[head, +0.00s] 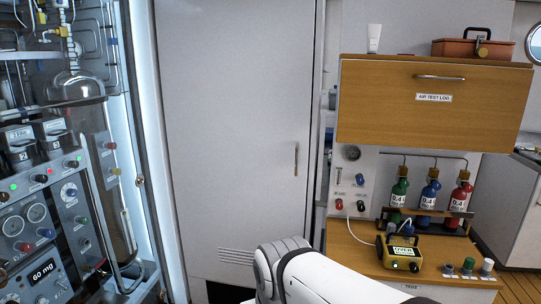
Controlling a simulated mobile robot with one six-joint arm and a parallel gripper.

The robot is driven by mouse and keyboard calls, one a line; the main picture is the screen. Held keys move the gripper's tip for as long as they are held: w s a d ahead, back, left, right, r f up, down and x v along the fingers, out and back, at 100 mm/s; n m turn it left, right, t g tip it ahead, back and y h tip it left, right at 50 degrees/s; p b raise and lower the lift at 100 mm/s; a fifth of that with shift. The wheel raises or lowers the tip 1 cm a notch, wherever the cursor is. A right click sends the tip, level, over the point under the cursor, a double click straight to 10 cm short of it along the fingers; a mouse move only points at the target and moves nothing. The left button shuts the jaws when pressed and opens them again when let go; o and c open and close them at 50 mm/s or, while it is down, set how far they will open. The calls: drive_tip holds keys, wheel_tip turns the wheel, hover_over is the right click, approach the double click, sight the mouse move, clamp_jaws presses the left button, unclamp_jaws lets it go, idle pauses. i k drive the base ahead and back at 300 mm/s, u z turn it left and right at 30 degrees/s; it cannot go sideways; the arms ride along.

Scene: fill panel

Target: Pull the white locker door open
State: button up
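The white locker door (235,120) stands tall in the middle of the head view. It looks closed, though I cannot tell whether its right edge sits fully flush. Its slim upright handle (295,158) is near the right edge at mid height, with nothing touching it. Vent slots show low on the door. My white arm link (310,276) rises from the bottom of the picture, in front of the door's lower right corner. My gripper is not in view.
An instrument panel (40,230) stands to the left. To the right, a wooden cabinet (375,105) labelled AIR TEST LOG hangs above green, blue and red bottles (430,193). A yellow meter (403,253) sits on the wooden counter (350,250) near my arm.

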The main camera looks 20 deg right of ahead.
sight(237, 76)
drive_tip(key=z, duration=0.6)
drive_tip(key=i, duration=1.35)
drive_tip(key=z, duration=0.4)
drive_tip(key=k, duration=0.85)
drive_tip(key=z, duration=0.2)
drive_tip(key=i, duration=0.85)
drive_tip(key=u, duration=0.1)
